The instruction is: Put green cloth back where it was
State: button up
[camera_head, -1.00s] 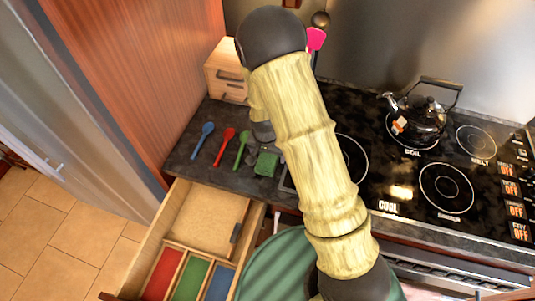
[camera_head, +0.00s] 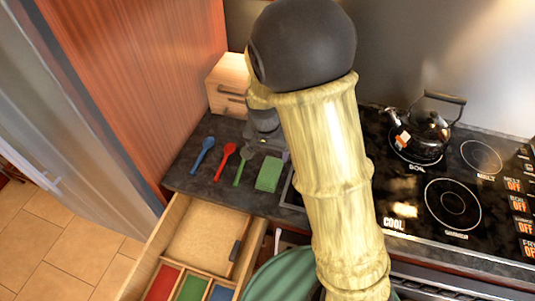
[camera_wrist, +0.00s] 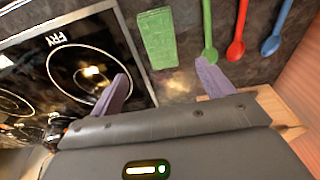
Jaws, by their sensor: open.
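The green cloth (camera_head: 269,174) lies flat on the dark counter, just right of the green spoon (camera_head: 243,168) and left of the stove. In the wrist view the cloth (camera_wrist: 158,38) lies ahead of my gripper (camera_wrist: 160,82), between the directions of its two purple fingers. My gripper is open and empty, with the fingers wide apart and not touching the cloth. In the head view my arm hides most of the gripper.
A red spoon (camera_head: 226,158) and a blue spoon (camera_head: 203,153) lie left of the green one. An open drawer (camera_head: 203,238) with red, green and blue compartments juts out below. A small wooden box (camera_head: 229,84) stands behind. A kettle (camera_head: 424,134) sits on the stove.

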dwell(0.4)
jog(key=s+d+r+n+t, duration=0.1)
jog(key=s+d+r+n, duration=0.3)
jog(key=s+d, duration=0.6)
jog(key=shift+s+d+r+y, duration=0.3)
jog(key=shift+s+r, duration=0.65)
jog(key=shift+s, duration=0.2)
